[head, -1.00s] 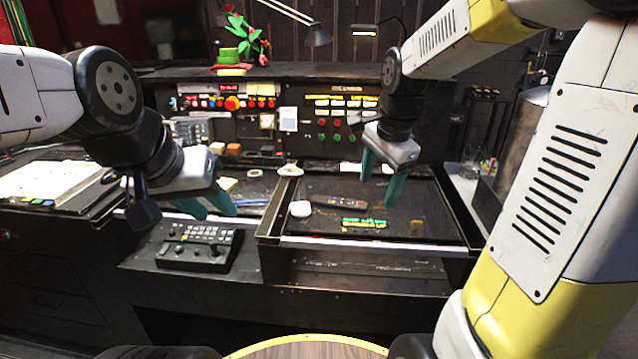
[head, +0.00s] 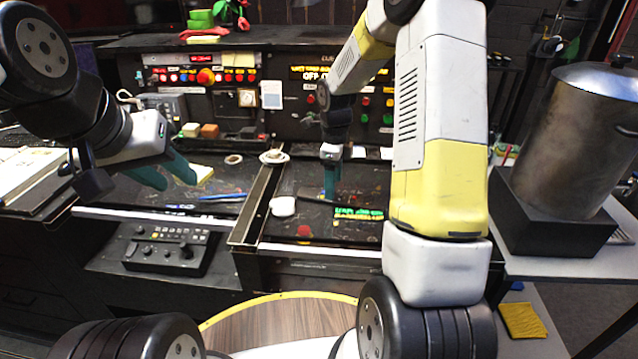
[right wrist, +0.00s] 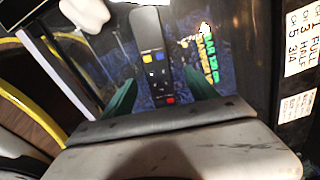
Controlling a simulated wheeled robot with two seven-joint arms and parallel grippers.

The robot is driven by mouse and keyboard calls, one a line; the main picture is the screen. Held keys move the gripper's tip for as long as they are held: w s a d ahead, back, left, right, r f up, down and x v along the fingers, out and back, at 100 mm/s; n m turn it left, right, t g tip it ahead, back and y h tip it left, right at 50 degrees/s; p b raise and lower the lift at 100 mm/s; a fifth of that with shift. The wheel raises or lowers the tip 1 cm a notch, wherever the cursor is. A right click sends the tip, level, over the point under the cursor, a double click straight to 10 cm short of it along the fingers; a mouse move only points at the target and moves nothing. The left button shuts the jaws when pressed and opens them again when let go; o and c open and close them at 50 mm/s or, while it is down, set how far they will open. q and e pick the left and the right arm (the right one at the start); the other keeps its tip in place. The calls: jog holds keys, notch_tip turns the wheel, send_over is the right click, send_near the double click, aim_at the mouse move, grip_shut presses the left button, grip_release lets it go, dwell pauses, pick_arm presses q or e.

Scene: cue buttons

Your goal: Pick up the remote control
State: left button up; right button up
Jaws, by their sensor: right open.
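The remote control (right wrist: 153,62) is a long dark handset with coloured buttons. In the right wrist view it lies lengthwise between the two green fingers of my right gripper (right wrist: 160,86), which is open with space on both sides. In the head view my right gripper (head: 330,184) points down over the dark recessed panel, and I cannot make out the remote clearly there. I cannot tell whether the fingers reach down to its level. My left gripper (head: 175,182) is open and empty above the left part of the desk.
A white rounded object (head: 283,206) and green-yellow lettering (head: 357,214) are on the panel near the right gripper. A raised rim (head: 256,205) borders the panel's left. A black control box (head: 166,249) sits at front left. A large metal pot (head: 580,140) stands at right.

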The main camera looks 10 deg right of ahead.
jog(key=f, duration=0.3)
jog(key=shift+s+f, duration=0.2)
jog(key=shift+f, duration=0.1)
grip_shut()
jog(key=shift+r, duration=0.1)
